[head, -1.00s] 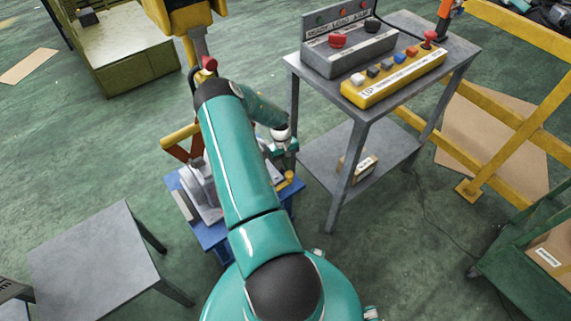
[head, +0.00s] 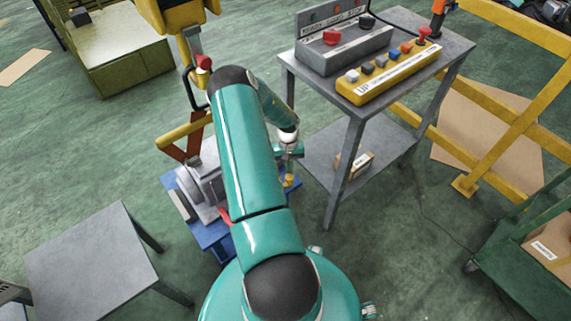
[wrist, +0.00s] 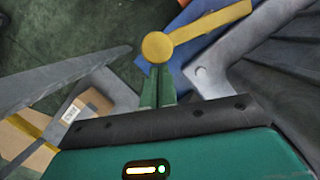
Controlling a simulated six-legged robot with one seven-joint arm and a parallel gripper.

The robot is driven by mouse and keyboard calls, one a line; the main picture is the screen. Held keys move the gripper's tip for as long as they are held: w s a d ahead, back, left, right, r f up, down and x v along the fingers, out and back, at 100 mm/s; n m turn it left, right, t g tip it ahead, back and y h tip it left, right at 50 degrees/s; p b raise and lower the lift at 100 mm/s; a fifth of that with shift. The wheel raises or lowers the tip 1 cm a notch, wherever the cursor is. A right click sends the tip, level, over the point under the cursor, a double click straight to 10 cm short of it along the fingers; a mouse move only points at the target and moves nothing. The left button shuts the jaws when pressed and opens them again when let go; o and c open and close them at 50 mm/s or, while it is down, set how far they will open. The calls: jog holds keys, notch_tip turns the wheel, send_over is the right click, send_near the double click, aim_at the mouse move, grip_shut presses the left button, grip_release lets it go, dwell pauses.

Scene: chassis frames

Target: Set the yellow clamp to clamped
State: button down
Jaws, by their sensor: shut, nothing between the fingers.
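The yellow clamp's handle (wrist: 205,30) shows in the wrist view as a flat yellow bar with a round knob at its left end. It lies over a blue base and grey metal part. My gripper (wrist: 158,72) has its green fingers shut and empty, with the tips beside the knob; I cannot tell whether they touch it. In the head view a small yellow part (head: 289,181) shows just below my gripper (head: 288,168), at the right edge of the blue stand (head: 209,236). My arm hides most of the clamp there.
A red piece (head: 225,215) shows beside my arm on the stand. A yellow bar with brown-red struts (head: 187,130) rises at its left. A grey table (head: 338,110) with a yellow button box (head: 392,74) stands right; a low grey table (head: 95,255) stands left.

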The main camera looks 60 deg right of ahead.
jog(key=s+a+m, duration=0.1)
jog(key=s+m, duration=0.1)
jog(key=shift+a+m+t, duration=0.2)
jog(key=shift+m+t, duration=0.2)
jog(key=s+a+m+t, duration=0.2)
jog(key=s+a+m, duration=0.1)
jog(key=a+m, duration=0.5)
jog(key=shift+s+a+m+t, duration=0.15)
jog(key=shift+m+t, duration=0.15)
jog(key=shift+m, duration=1.3)
jog(key=shift+r, duration=0.1)
jog(key=v, duration=0.9)
jog(key=shift+r, duration=0.4)
